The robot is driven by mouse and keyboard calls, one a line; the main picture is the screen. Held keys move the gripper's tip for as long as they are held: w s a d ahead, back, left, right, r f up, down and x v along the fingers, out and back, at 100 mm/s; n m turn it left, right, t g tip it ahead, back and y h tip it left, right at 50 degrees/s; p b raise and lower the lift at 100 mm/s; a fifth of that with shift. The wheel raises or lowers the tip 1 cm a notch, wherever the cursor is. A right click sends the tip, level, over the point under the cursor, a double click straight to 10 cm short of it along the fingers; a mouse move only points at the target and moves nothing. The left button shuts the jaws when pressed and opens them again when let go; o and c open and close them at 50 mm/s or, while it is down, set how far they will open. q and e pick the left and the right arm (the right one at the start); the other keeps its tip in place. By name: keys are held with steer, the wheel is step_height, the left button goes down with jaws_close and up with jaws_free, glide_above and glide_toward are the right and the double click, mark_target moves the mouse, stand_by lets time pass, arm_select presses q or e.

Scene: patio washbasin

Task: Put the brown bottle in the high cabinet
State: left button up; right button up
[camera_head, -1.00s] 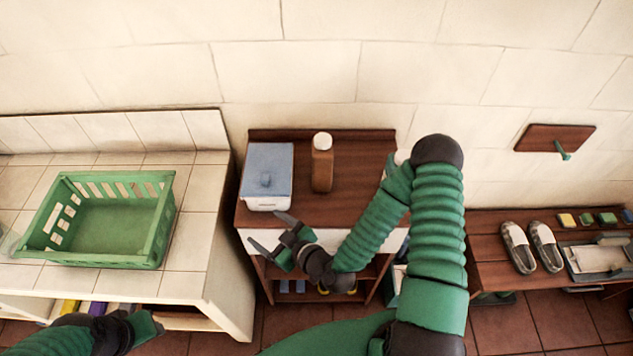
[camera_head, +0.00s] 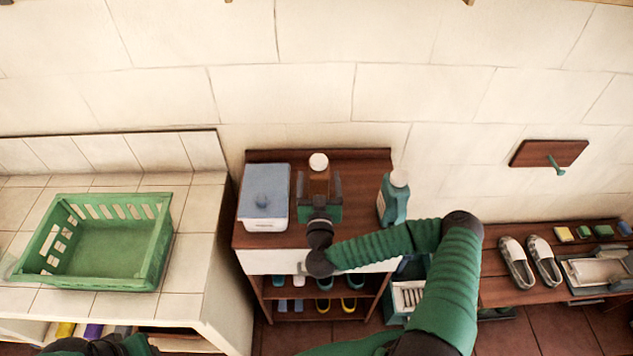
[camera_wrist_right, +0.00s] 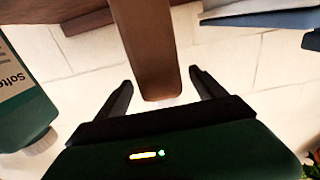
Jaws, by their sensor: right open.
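The brown bottle (camera_head: 318,184) with a white cap stands on the dark wooden top of a small shelf unit, against the tiled wall. My right gripper (camera_head: 319,178) is open, with one finger on each side of the bottle. The right wrist view also shows the bottle (camera_wrist_right: 150,45) between the open fingers (camera_wrist_right: 161,78); contact cannot be told. Only a dark part of my left gripper (camera_head: 108,346) shows at the bottom left, its fingers unclear. The high cabinet is not clearly in view; only small brown edges show at the top of the head view.
A blue-lidded white box (camera_head: 265,200) stands close left of the bottle, and a teal bottle (camera_head: 394,203) stands to the right. A green basket (camera_head: 105,245) sits on the tiled counter at left. Shoes (camera_head: 530,262) rest on the right bench below a wall hook (camera_head: 549,153).

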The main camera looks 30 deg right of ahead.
steer(key=p+x, duration=0.1)
steer(key=x, duration=0.5)
steer(key=shift+w+d+f+p, duration=0.1)
steer(key=shift+w+d+p, duration=0.2)
steer(key=shift+p, duration=0.1)
steer(key=shift+a, duration=0.25)
steer(key=shift+c, duration=1.3)
steer(key=shift+s+d, duration=0.1)
steer(key=shift+d, duration=0.1)
steer(key=c, duration=0.9)
arm_select(q)
steer(key=shift+s+d+r, duration=0.1)
steer(key=shift+d+r, duration=0.05)
steer(key=shift+r, duration=0.35)
steer(key=shift+d+r, duration=0.15)
steer(key=shift+r, duration=0.35)
arm_select(e)
steer(key=shift+a, duration=0.1)
jaws_close()
